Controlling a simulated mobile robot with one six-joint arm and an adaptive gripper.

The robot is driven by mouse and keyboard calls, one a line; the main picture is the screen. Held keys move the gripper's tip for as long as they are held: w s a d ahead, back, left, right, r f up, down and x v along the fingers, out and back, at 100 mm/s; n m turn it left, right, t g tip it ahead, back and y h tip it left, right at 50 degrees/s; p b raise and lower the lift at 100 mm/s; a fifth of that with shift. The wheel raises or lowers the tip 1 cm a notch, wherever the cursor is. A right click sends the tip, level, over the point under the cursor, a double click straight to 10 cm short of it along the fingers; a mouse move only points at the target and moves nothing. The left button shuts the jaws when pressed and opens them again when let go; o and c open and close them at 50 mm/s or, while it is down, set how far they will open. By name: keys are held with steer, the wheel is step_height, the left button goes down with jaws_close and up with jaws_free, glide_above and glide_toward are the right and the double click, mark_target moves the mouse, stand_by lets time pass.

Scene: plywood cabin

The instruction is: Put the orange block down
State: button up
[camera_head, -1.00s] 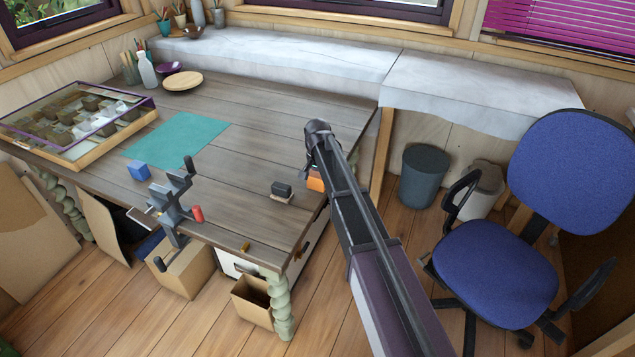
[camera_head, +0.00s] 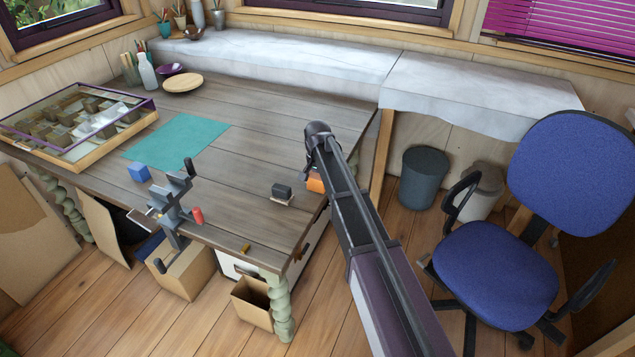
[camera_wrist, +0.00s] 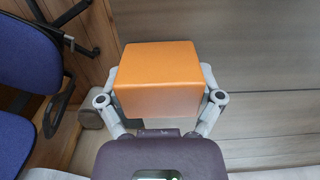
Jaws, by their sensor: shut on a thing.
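The orange block (camera_wrist: 158,80) is held between the two fingers of my gripper (camera_wrist: 160,100) in the wrist view. In the head view only a small part of the orange block (camera_head: 315,184) shows beside my arm, near the right edge of the wooden table (camera_head: 250,130). My arm hides most of the gripper there. The wrist view shows grey table planks beyond the block on the right. I cannot tell whether the block touches the table.
A dark block (camera_head: 281,190) lies left of my arm. A blue block (camera_head: 138,172), a red cylinder (camera_head: 197,215) and a grey vise-like tool (camera_head: 172,205) are further left. A teal mat (camera_head: 180,141) lies behind them. A blue chair (camera_head: 497,272) stands right of the table.

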steer(key=shift+r+p, duration=1.3)
steer(key=shift+r, duration=0.1)
steer(key=s+d+r+p, duration=0.1)
steer(key=s+d, duration=0.1)
steer(key=s, duration=0.5)
steer(key=s+d+r+p, duration=0.1)
steer(key=s+d, duration=0.1)
steer(key=s, duration=0.6)
steer(key=shift+s+d, duration=0.15)
steer(key=shift+s, duration=0.05)
step_height(320, 180, up, 4)
steer(key=p, duration=0.3)
steer(key=shift+f, duration=0.25)
steer(key=shift+d, duration=0.1)
